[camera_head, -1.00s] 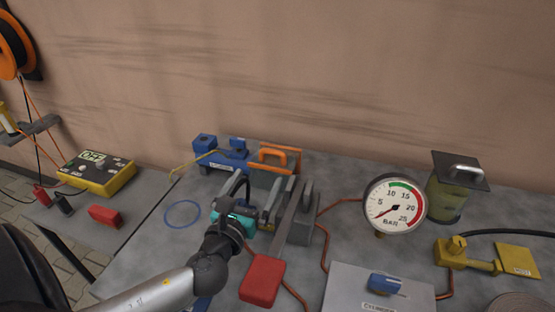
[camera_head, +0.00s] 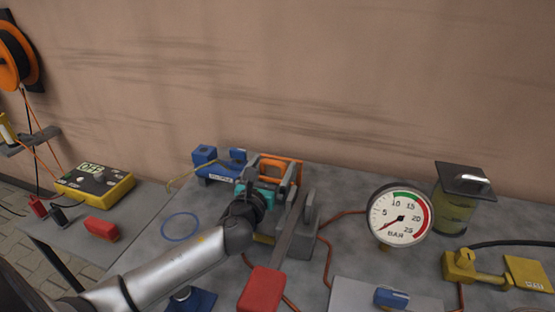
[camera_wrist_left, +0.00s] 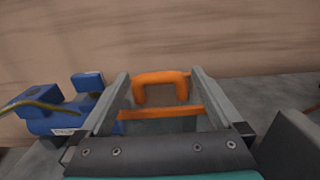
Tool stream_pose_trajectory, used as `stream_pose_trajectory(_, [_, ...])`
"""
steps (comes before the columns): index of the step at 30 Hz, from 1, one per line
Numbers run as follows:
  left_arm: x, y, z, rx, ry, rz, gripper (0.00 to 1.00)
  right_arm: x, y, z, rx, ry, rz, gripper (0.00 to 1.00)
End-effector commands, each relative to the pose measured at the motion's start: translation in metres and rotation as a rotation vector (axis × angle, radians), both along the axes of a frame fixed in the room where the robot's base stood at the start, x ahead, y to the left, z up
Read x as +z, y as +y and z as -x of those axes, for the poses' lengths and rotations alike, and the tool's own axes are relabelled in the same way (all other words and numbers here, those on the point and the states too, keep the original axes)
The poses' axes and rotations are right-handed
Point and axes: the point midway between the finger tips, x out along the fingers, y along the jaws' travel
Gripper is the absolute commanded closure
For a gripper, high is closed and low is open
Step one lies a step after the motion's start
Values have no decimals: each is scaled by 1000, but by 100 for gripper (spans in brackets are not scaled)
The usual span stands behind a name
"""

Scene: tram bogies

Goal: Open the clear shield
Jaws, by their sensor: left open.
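The shield shows as an orange handle (camera_head: 283,164) and orange edge at the back of the bench, behind my left gripper. Its clear pane is hard to make out. In the left wrist view, the orange handle (camera_wrist_left: 160,80) stands ahead, between the two grey fingers, with an orange bar (camera_wrist_left: 160,113) below it. My left gripper (camera_head: 272,168) is open, and its fingers point toward the handle. In the wrist view the left gripper (camera_wrist_left: 159,76) spans the handle with a gap on both sides; I cannot tell whether it touches. My right gripper is not in view.
A blue valve body (camera_head: 220,168) stands left of the gripper. A grey lever with a red grip (camera_head: 262,288) stands close on its right. A pressure gauge (camera_head: 400,214), a lidded jar (camera_head: 457,206) and yellow fittings (camera_head: 500,270) are further right. A yellow control box (camera_head: 95,183) is at left.

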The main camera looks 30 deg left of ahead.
Motion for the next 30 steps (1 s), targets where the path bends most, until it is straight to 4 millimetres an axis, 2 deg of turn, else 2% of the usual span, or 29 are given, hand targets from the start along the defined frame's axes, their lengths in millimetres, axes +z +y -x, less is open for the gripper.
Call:
stream_pose_trajectory(3, [-1,4,-17,-1,-2,0,0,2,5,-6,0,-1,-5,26])
stream_pose_trajectory(9, [-1,8,-36,0,0,0,0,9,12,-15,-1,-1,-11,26])
stream_pose_trajectory(15, [-1,10,-43,-1,1,0,0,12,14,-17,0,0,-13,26])
stream_pose_trajectory(23, [0,10,-44,-1,1,0,0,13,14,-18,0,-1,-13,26])
stream_pose_trajectory(30, [0,10,-44,-1,1,0,26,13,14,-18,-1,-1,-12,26])
